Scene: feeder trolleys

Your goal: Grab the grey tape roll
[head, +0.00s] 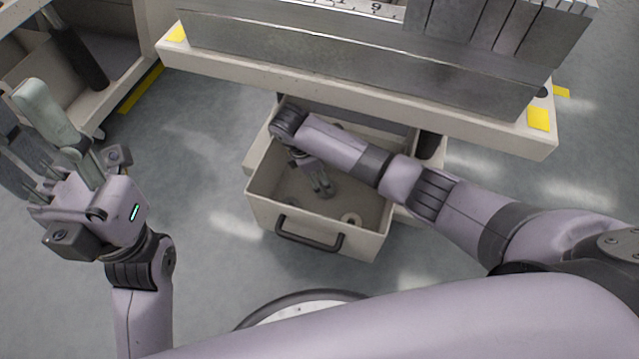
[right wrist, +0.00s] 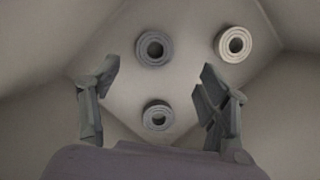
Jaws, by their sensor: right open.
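In the right wrist view, two grey rolls lie flat on the drawer floor. One grey roll (right wrist: 142,50) is beyond my fingertips, and the other grey roll (right wrist: 146,117) is nearer, between my fingers and below them. A cream roll (right wrist: 224,44) lies to the upper right. My right gripper (right wrist: 158,78) is open and empty above the rolls. In the head view, my right gripper (head: 321,190) reaches down into the open drawer (head: 265,215); a pale roll (head: 345,219) shows near its front. The grey rolls are hard to make out there. My left gripper (head: 40,140) is raised at the left, apparently open, away from the drawer.
The drawer walls surround my right gripper closely, with a dark handle (head: 308,238) at the front. A trolley (head: 350,95) with a metal top overhangs the drawer's back. Another trolley (head: 120,65) stands at the upper left. Grey floor (head: 200,190) is clear left of the drawer.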

